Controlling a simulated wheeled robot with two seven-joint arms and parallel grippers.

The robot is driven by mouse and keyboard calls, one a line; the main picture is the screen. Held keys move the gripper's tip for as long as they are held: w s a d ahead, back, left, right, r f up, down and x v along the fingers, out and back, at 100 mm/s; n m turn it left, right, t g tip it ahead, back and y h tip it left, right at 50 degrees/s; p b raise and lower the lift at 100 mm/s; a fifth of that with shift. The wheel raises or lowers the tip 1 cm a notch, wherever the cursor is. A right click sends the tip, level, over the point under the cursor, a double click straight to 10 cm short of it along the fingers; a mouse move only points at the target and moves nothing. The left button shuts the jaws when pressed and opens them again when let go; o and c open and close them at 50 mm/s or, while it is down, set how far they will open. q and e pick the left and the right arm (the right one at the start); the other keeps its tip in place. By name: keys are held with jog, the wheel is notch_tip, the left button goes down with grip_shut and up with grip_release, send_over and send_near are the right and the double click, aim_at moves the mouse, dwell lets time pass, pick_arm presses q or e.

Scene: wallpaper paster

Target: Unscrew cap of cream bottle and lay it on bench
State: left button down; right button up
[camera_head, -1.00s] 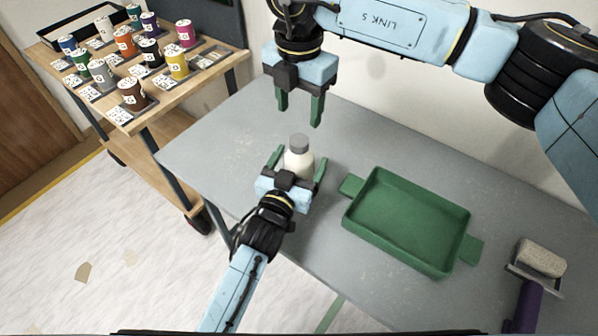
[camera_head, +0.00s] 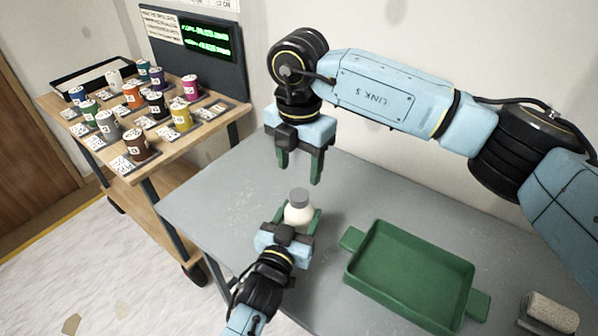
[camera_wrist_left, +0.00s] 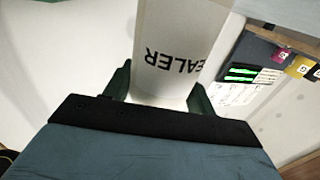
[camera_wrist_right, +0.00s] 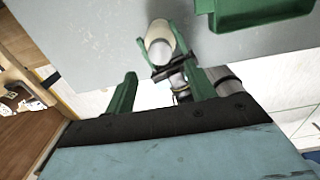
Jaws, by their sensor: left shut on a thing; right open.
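My left gripper (camera_head: 293,221) is shut on the bottle's body from the near side. In the left wrist view the bottle (camera_wrist_left: 180,50) fills the space between the fingers, with "SEALER" lettering on it. My right gripper (camera_head: 299,172) is open and empty, pointing down above and slightly behind the cap. In the right wrist view the cap (camera_wrist_right: 160,52) shows beyond the open fingers (camera_wrist_right: 162,78). The cap is on the bottle.
A green tray (camera_head: 410,272) lies on the bench to the right of the bottle. A sponge-like block (camera_head: 550,312) lies farther right. A wooden cart (camera_head: 185,143) with several coloured cans stands at the left. The bench left of the bottle is clear.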

aim_at(299, 195)
notch_tip(299, 195, down, 8)
jog(key=shift+r, duration=0.25)
